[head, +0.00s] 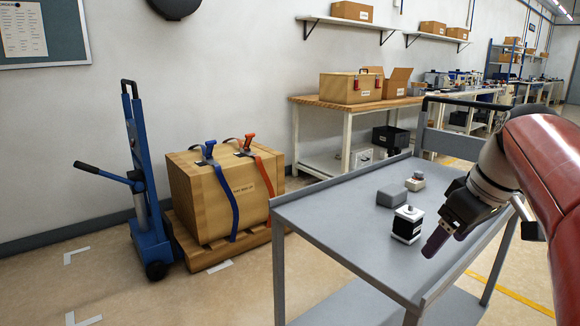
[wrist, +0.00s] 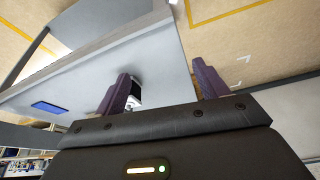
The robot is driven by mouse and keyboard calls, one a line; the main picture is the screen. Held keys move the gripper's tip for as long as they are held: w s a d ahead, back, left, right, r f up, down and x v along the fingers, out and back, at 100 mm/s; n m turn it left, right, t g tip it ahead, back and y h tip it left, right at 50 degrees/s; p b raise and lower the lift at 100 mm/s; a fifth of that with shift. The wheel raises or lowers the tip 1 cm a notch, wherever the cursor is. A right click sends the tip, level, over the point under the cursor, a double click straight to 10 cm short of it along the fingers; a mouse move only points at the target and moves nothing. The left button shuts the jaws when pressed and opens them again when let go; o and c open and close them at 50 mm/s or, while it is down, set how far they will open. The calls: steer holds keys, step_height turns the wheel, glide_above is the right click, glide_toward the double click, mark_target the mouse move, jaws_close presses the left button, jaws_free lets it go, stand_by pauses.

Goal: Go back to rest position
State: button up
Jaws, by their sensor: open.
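My gripper (head: 434,243) is at the right of the head view, over the right edge of the grey cart (head: 325,207), pointing down and left. Its two purple fingers stand apart with nothing between them in the wrist view (wrist: 162,78). A black and white block (head: 407,226) stands on the cart top just left of the fingers, apart from them as far as I can tell. In the wrist view the block (wrist: 136,88) is partly hidden behind the left finger.
A strapped crate (head: 215,195) on a pallet and a blue lift (head: 145,190) stand at the left. The cart's left part is clear.

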steer(key=s+a+f+m+t+h, duration=0.2)
steer(key=s+a+f+m, duration=0.3)
steer(key=s+a+f, duration=0.6)
steer(key=s+f, duration=0.3)
steer(key=shift+s+a+f+m, duration=0.15)
steer(key=shift+a+f+m, duration=0.1)
steer(key=shift+f+m, duration=0.15)
